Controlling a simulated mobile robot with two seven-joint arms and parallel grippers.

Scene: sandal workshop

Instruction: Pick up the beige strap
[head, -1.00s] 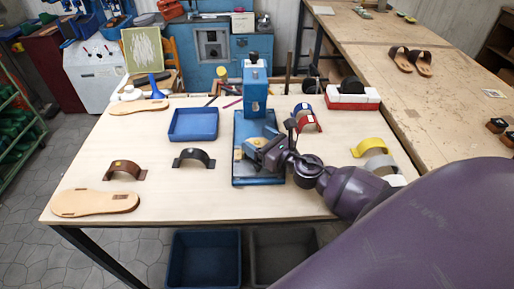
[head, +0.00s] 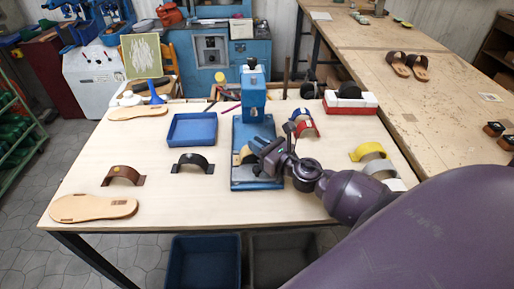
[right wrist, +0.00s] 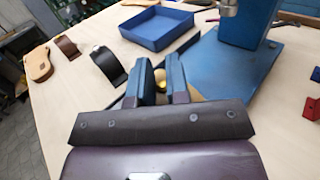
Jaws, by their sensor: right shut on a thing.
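The beige strap (head: 245,154) is a small curved band over the blue base plate (head: 243,182) of the press. My right gripper (head: 259,148) reaches over that plate from the right and is shut on the strap. In the right wrist view, the blue fingers (right wrist: 161,78) stand close together, with a round gold piece between them. A beige part of the strap (right wrist: 197,97) shows beside the right finger. The rest is hidden, and I cannot tell whether it touches the plate. My left gripper is not in view.
The blue press column (head: 253,95) stands just behind my right gripper. A blue tray (head: 192,130), a black strap (head: 192,162), a brown strap (head: 123,175) and a tan sole (head: 92,208) lie left. Red, yellow (head: 369,150) and grey straps lie right. The front table middle is clear.

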